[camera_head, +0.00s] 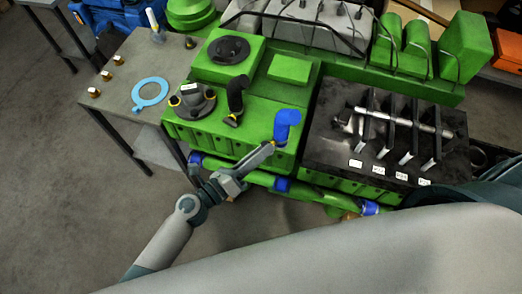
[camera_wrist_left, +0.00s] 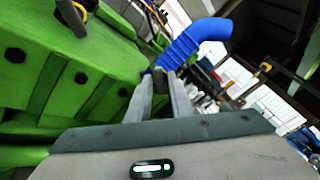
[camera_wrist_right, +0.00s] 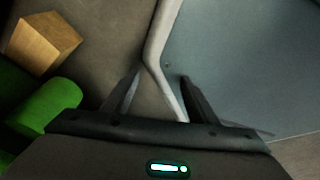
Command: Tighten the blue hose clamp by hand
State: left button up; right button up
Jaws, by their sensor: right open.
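A bent blue hose (camera_head: 287,122) stands up from the front of the green engine block. It also shows in the left wrist view (camera_wrist_left: 195,42). My left gripper (camera_head: 270,147) reaches to the foot of this hose, and its fingertips (camera_wrist_left: 161,75) are close together there, a narrow gap between them. A small dark part shows between the fingers, but I cannot tell whether they touch it. The clamp at the hose foot is too small and hidden to make out. My right gripper (camera_wrist_right: 158,88) is open, with nothing held between its fingers.
A black angled hose (camera_head: 236,97) stands left of the blue one. A dark tray (camera_head: 325,142) with a shaft and labelled parts lies to the right. A green pipe (camera_head: 312,193) with blue bands runs along the engine front. A grey table (camera_head: 120,67) holds a blue ring (camera_head: 151,93).

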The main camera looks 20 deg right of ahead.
pick_arm(q)
grip_shut()
jog(key=shift+m, duration=0.3)
